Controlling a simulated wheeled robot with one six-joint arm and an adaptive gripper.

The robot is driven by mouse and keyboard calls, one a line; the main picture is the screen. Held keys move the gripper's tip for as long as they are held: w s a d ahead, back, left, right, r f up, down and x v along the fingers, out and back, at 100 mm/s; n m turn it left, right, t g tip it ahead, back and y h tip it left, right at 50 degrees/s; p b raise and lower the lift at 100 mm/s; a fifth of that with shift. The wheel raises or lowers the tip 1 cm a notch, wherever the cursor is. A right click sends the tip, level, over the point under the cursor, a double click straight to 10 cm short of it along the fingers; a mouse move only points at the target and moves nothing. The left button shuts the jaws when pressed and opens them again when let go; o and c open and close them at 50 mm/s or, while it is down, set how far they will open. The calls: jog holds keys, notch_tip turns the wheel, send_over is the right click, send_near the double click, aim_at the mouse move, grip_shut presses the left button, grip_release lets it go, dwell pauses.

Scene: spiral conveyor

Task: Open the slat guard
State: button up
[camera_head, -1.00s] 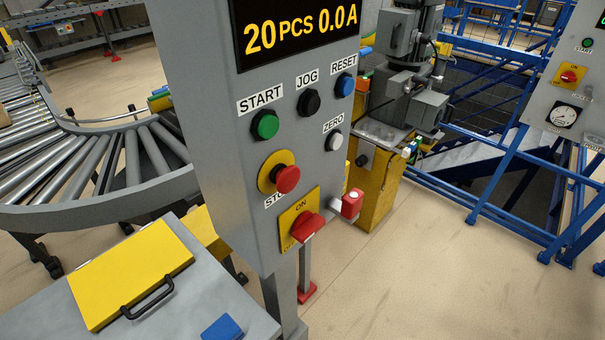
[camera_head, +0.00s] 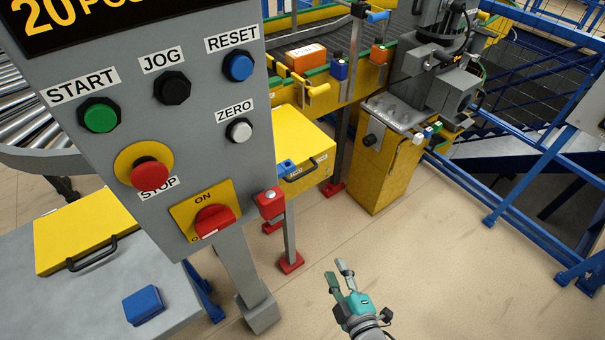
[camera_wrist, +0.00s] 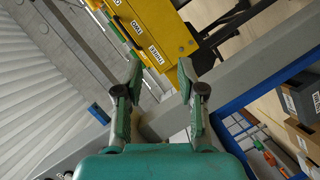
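My gripper (camera_head: 338,272) is in the lower middle of the head view, above bare floor. Its two fingers are apart and empty, as the wrist view (camera_wrist: 159,72) shows. No part is labelled as the slat guard. A yellow cover (camera_head: 290,128) with a dark handle (camera_head: 299,171) is beyond the control panel, below the conveyor side, up and left of my gripper. Another flat yellow cover (camera_head: 75,222) with a black handle (camera_head: 92,253) lies on a grey surface at left. I cannot tell which is the guard.
The grey control panel (camera_head: 205,105), with buttons and a red switch (camera_head: 214,220), stands at left on a post. A yellow pedestal (camera_head: 380,180) and blue railings (camera_head: 480,195) lie beyond. Floor (camera_head: 430,270) is clear at lower right. The wrist view shows a blue-edged bin (camera_wrist: 235,112) at right.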

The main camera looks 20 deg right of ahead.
aim_at(304, 173)
jog(key=w+r+n, duration=0.1)
jog(key=w+n, duration=0.1)
jog(key=w, duration=0.7)
jog(key=w+r+n+h, duration=0.1)
jog(key=w+n, duration=0.1)
jog(key=w, duration=0.8)
jog(key=w+r+n, duration=0.2)
jog(key=w, duration=0.8)
jog(key=shift+w+d+t, duration=0.1)
jog(key=shift+d+t, duration=0.2)
jog(key=shift+d, duration=0.1)
grip_shut()
